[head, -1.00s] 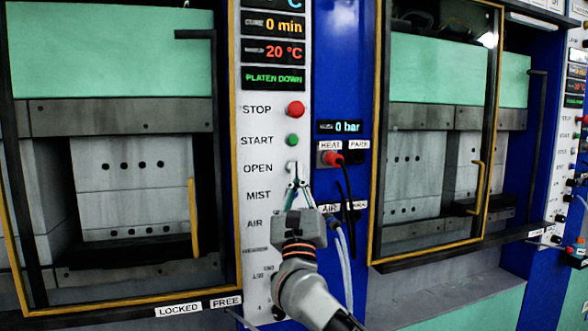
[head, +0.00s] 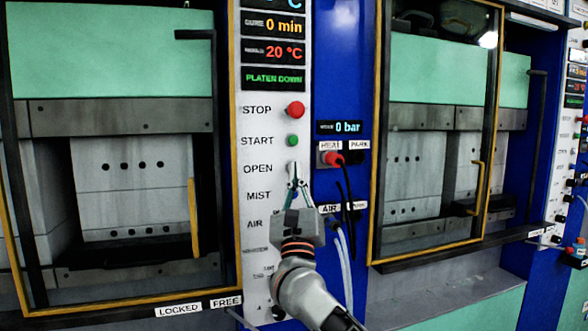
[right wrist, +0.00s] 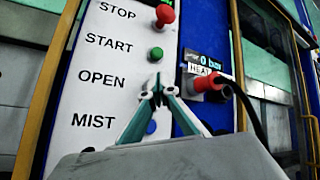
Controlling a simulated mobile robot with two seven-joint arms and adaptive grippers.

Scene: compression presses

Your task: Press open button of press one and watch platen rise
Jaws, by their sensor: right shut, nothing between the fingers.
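My right gripper (head: 295,180) is shut and empty, with its tips at the pale button (head: 292,167) beside the OPEN label (head: 258,169). In the right wrist view the gripper tips (right wrist: 156,83) also sit level with the OPEN label and largely hide that button; I cannot tell whether they touch it or press it in. The display (head: 273,78) on the panel reads PLATEN DOWN in green. The left press's platen (head: 125,117) is a grey slab, low against the pale block with holes. My left gripper is not in view.
The red STOP button (head: 295,109) and green START button (head: 292,140) are just above the tips. A blue button (right wrist: 151,127) by MIST is just below them. A red plug (head: 332,158) with a black cable is close on the right.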

